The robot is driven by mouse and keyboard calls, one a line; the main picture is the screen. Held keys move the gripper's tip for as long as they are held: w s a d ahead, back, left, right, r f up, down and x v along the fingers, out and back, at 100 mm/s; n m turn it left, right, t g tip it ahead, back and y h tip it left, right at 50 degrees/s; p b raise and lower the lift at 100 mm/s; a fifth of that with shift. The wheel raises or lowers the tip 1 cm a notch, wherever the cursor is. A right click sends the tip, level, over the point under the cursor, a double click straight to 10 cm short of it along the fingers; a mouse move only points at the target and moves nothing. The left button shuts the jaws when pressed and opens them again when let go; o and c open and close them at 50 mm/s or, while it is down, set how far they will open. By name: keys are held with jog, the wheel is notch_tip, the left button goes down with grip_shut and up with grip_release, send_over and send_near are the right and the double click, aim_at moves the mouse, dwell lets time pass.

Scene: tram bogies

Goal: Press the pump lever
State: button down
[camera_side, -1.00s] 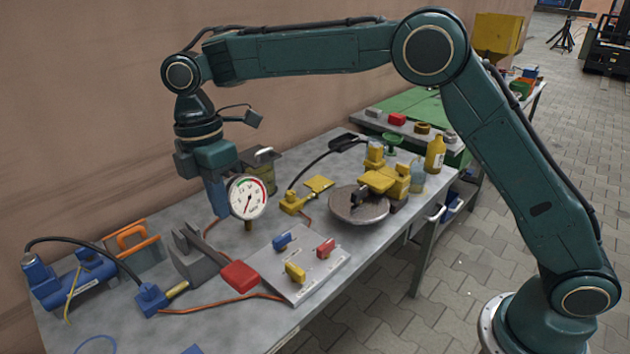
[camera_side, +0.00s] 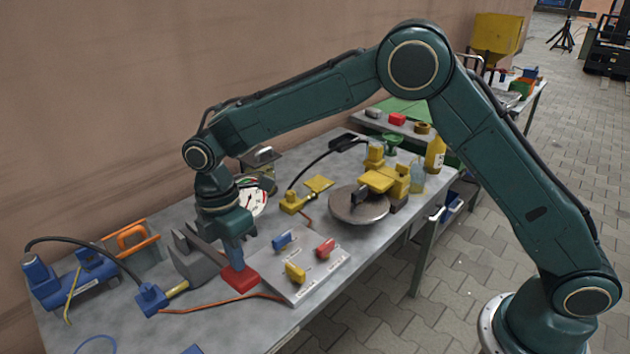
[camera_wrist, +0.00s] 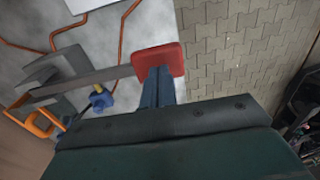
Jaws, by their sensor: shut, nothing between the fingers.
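The pump lever is a grey bar that ends in a red pad (camera_side: 240,281). It extends from a grey pump body (camera_side: 192,262) on the workbench. My gripper (camera_side: 237,264) points down with its blue fingers shut and empty. Its tips are at the top of the red pad and appear to touch it. In the wrist view, the closed fingers (camera_wrist: 158,75) overlap the red pad (camera_wrist: 173,56), and the grey bar (camera_wrist: 95,80) runs left from it. The round gauge (camera_side: 256,200) behind is partly hidden by my wrist.
A plate with blue, yellow and red valve handles (camera_side: 323,272) lies just right of the pad. An orange hose (camera_side: 215,305) runs along the bench in front. A blue unit with a cable (camera_side: 70,285) stands at the left. A round disc (camera_side: 345,208) lies farther right.

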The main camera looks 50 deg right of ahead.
aim_at(241, 273)
jog(key=shift+f, duration=0.4)
jog(key=shift+s+f, duration=0.1)
jog(key=shift+f, duration=0.05)
jog(key=shift+s+f+t, duration=0.2)
jog(key=shift+f+t, duration=0.15)
jog(key=shift+f, duration=0.25)
jog(key=shift+s+f+t, duration=0.2)
jog(key=shift+f+t, duration=0.15)
jog(key=shift+f, duration=0.25)
jog(key=shift+t, duration=0.7)
jog(key=shift+s+f, duration=0.15)
jog(key=shift+f, duration=4.25)
jog(key=shift+r, duration=0.15)
jog(key=s+r, duration=0.4)
jog(key=r, duration=1)
